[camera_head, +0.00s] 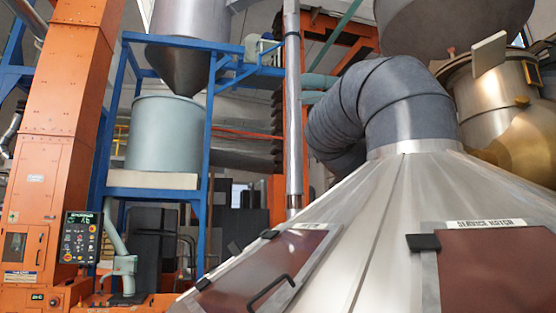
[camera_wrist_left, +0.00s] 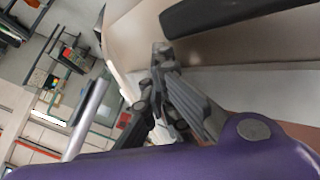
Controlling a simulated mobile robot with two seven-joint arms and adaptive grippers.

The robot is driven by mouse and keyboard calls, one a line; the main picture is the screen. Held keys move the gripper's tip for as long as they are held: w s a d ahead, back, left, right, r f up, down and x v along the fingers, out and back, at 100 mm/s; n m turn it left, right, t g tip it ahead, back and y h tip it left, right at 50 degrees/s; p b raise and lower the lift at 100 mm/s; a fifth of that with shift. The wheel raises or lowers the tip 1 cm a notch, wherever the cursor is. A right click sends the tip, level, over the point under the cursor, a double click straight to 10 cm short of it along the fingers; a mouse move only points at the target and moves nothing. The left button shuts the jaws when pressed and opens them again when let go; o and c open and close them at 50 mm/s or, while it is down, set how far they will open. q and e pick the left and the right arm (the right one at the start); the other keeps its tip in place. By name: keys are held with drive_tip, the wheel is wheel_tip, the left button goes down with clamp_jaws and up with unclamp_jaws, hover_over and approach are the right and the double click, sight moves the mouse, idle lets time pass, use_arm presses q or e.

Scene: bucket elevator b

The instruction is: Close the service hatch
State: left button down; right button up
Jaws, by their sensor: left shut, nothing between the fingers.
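In the head view a brown panel (camera_head: 500,272) in a pale frame sits low right on a large silver cone. The small label (camera_head: 486,223) above it begins with "SERVICE"; its second word is hard to read. A second brown panel (camera_head: 255,262) with a black bar handle (camera_head: 271,292) sits lower left on the cone. I cannot tell whether either panel stands ajar. My left gripper (camera_wrist_left: 162,52) shows only in the left wrist view. It is shut and empty, beside a pale surface and below a dark bar (camera_wrist_left: 215,16). My right gripper is not in view.
The silver cone (camera_head: 372,205) fills the lower right, with a thick grey duct (camera_head: 400,98) on top. An orange elevator casing (camera_head: 50,150) with a control panel (camera_head: 81,238) stands at left. A blue frame (camera_head: 202,160) carries a pale tank (camera_head: 165,135) behind.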

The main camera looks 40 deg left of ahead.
use_arm(q)
drive_tip(key=s+d+r+p, duration=0.2)
drive_tip(key=s+r, duration=0.5)
drive_tip(key=r, duration=0.4)
drive_tip(key=shift+s+d+r, duration=0.2)
drive_tip(key=shift+s+d, duration=0.15)
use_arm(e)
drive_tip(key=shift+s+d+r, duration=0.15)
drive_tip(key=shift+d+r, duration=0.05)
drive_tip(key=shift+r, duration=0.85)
